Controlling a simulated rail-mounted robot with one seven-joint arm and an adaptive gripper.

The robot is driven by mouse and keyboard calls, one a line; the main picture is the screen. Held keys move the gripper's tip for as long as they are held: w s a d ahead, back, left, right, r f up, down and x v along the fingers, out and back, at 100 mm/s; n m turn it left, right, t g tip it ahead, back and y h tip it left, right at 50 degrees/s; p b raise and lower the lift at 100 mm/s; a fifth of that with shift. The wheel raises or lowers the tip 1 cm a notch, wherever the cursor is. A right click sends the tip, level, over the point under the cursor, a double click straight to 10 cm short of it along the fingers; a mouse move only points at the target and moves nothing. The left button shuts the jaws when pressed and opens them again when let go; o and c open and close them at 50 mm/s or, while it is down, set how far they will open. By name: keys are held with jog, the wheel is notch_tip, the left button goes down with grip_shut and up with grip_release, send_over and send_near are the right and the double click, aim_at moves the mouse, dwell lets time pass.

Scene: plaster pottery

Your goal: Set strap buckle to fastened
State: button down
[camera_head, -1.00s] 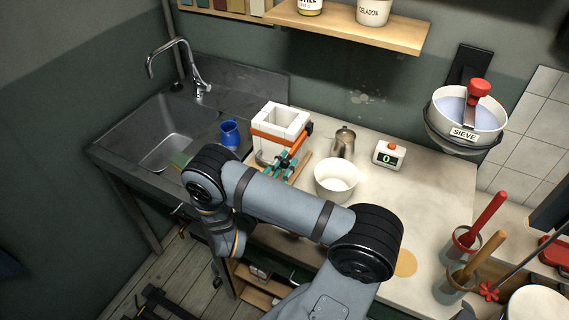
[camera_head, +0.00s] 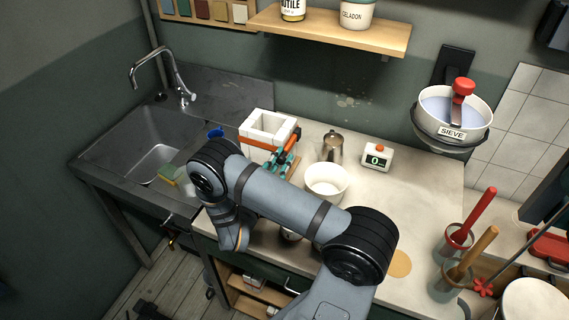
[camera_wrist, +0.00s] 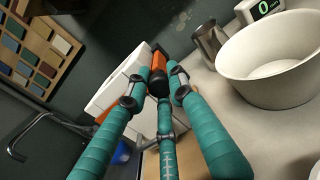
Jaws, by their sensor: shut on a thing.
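The white square plaster mould (camera_head: 270,125) stands on the worktop with an orange strap (camera_head: 258,143) around its sides. In the wrist view the mould (camera_wrist: 108,92) is partly behind my fingers. The strap buckle (camera_wrist: 158,68), orange with a black end, sits between my teal fingertips. My gripper (camera_wrist: 160,82) is shut on the buckle's black end at the mould's right side. In the head view my gripper (camera_head: 284,160) is small against that side, and the buckle is too small and covered to read whether its lever lies flat.
A white bowl (camera_head: 326,182), a metal jug (camera_head: 332,147) and a timer reading 0 (camera_head: 377,156) stand right of the mould. The worktop's right middle is clear.

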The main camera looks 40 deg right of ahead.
jog(key=c, duration=2)
grip_release()
jog(key=shift+d+r, duration=0.1)
jog(key=shift+r, duration=0.05)
jog(key=shift+o, duration=1.3)
jog(key=shift+w+d, duration=0.15)
jog(key=shift+o, duration=1.1)
jog(key=v, duration=1.2)
